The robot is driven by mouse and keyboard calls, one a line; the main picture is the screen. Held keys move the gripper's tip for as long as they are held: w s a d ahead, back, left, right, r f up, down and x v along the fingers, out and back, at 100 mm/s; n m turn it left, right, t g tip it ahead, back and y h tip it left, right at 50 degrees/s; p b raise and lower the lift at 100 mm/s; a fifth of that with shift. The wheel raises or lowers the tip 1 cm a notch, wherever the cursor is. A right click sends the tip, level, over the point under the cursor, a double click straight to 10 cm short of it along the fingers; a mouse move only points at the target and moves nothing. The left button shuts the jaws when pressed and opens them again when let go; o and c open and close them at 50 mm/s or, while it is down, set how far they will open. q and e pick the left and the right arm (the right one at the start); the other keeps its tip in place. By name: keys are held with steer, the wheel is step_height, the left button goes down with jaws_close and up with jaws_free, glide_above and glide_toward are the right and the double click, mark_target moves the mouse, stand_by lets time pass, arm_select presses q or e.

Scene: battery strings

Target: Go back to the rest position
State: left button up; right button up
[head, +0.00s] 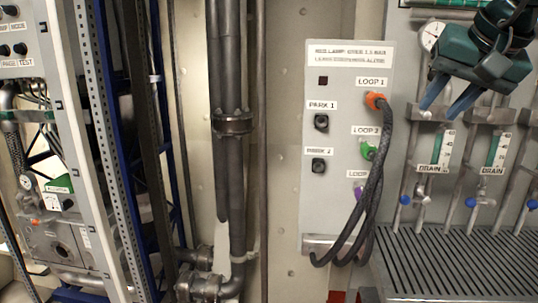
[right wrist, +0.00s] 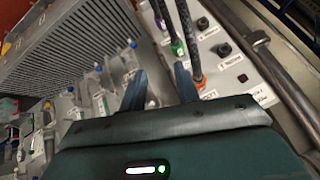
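My right gripper (head: 440,110) is at the upper right of the head view, in front of the gauge and drain pipes. Its two blue fingers are apart with nothing between them. The right wrist view also shows the open fingers (right wrist: 160,88). The panel (head: 335,215) stands to its left. An orange plug (head: 375,101) sits at LOOP 1, a green plug (head: 368,150) at LOOP 2, and a purple plug (head: 359,192) at the lowest loop label. Dark braided cables hang from them. My left gripper is not in view.
A slatted grey tray (head: 450,262) lies below the drain pipes with blue-handled valves (head: 471,202). Two black PARK sockets (head: 320,122) are on the panel. Vertical pipes (head: 230,70) and a blue rack frame (head: 115,150) stand further left. A round gauge (head: 432,36) is beside my right gripper.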

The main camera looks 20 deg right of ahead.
steer(key=w+a+f+m+t+y, duration=0.2)
steer(key=w+a+f+m+y, duration=0.3)
steer(key=f+m, duration=0.4)
steer(key=w+a+f+m+t+y, duration=0.1)
steer(key=w+a+f+m+y, duration=0.1)
steer(key=a+f+m+y, duration=0.65)
steer(key=w+a+f+m+t+y, duration=0.2)
steer(key=w+a+f+m, duration=0.4)
steer(key=f, duration=0.7)
steer(key=s+a+f+m+t+h, duration=0.1)
steer(key=s+f+m+t+h, duration=0.15)
steer(key=f+m, duration=0.6)
steer(key=s+f+m+t+h, duration=0.1)
steer(key=s+f+m+h, duration=0.3)
steer(key=m, duration=0.7)
steer(key=s+a+f+m+g+h, duration=0.1)
steer(key=s+a+f+m+g, duration=0.1)
steer(key=s+a+f+m, duration=0.2)
steer(key=s+a+f+m+g+h, duration=0.2)
steer(key=s+a+f+m, duration=0.3)
steer(key=f+m, duration=0.6)
steer(key=shift+s+a+m+g, duration=0.3)
steer(key=shift+s+m+g, duration=0.25)
steer(key=shift+s+m, duration=0.65)
